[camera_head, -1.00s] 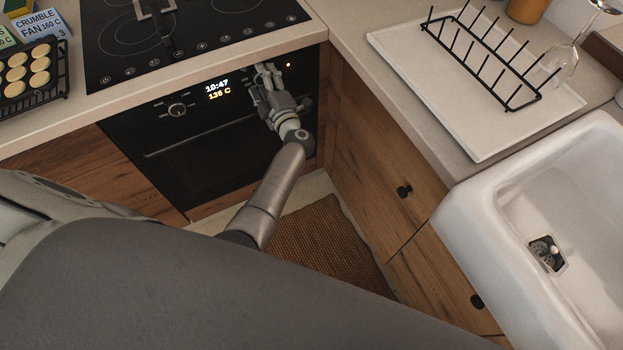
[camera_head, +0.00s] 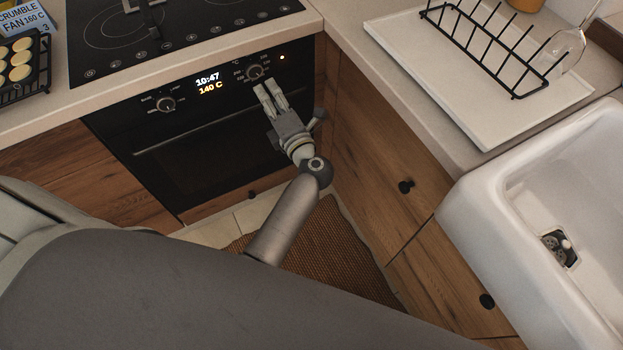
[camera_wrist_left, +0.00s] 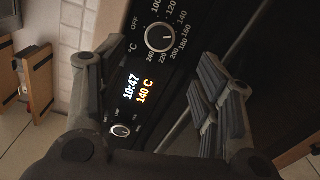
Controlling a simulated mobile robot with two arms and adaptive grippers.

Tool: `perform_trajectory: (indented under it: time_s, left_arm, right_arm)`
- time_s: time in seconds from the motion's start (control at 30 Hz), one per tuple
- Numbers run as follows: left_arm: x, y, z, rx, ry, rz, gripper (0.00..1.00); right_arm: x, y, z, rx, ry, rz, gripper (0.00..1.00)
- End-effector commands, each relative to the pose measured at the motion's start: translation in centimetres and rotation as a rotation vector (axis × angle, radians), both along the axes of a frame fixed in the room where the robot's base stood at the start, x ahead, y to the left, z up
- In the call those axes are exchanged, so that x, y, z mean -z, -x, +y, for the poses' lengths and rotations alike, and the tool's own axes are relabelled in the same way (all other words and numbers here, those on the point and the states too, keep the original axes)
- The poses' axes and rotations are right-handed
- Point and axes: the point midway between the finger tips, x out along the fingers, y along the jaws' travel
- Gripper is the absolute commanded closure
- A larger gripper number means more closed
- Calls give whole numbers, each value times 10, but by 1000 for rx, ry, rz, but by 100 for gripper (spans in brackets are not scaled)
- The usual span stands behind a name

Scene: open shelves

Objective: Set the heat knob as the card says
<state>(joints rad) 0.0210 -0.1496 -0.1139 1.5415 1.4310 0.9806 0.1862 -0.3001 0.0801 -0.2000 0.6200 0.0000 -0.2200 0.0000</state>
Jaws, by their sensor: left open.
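The heat knob (camera_head: 255,72) is the right knob on the black oven's panel. It shows in the left wrist view (camera_wrist_left: 160,37) inside a ring of temperature marks from 100 to 240. The oven display (camera_head: 209,84) reads 10:47 and 140 C, also in the left wrist view (camera_wrist_left: 139,91). My right gripper is not in view.
A second knob (camera_head: 165,104) sits left of the display. The black hob (camera_head: 170,30) lies above the oven. A dark rack of pale round pieces (camera_head: 20,72) stands left on the counter. A drying rack (camera_head: 490,45) and white sink (camera_head: 500,210) are at right.

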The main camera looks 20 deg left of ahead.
Motion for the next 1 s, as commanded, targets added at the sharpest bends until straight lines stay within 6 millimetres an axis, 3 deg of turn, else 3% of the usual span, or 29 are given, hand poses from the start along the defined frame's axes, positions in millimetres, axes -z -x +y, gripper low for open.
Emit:
perform_trajectory:
  time_s: [0.03, 0.53, 1.0]
  left_arm:
    - [0, 8, -9, 0, 3, 3, 40]
    - [83, -3, -62, 360, -399, 308, 40]
    - [165, 20, -100, 627, -621, 542, 40]
  right_arm:
    - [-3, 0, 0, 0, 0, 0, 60]
    - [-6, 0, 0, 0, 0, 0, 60]
    - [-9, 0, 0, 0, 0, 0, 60]
